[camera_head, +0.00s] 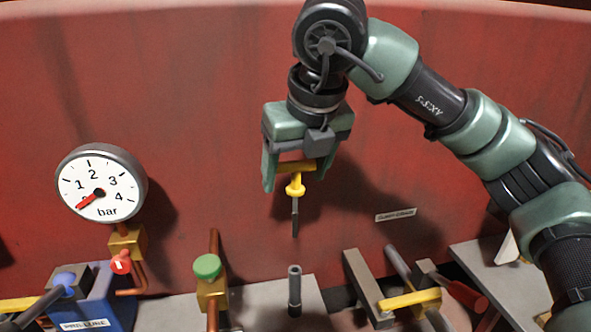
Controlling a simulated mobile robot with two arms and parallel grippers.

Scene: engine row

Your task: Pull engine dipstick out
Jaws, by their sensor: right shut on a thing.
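The dipstick (295,187) has a yellow handle and a thin dark rod hanging down. My right gripper (296,178) is shut on the yellow handle and holds the dipstick roughly upright, in front of the red wall. The rod's lower tip shows in the air above a dark upright tube (294,290) on a grey block. The tip appears apart from the tube. My left gripper is not in view.
A pressure gauge (101,184) stands at the left above a blue block (100,300). A green-capped brass valve (208,268) is left of the tube. Yellow-handled parts (410,299) and a grey bar lie to the right. Free room is above the tube.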

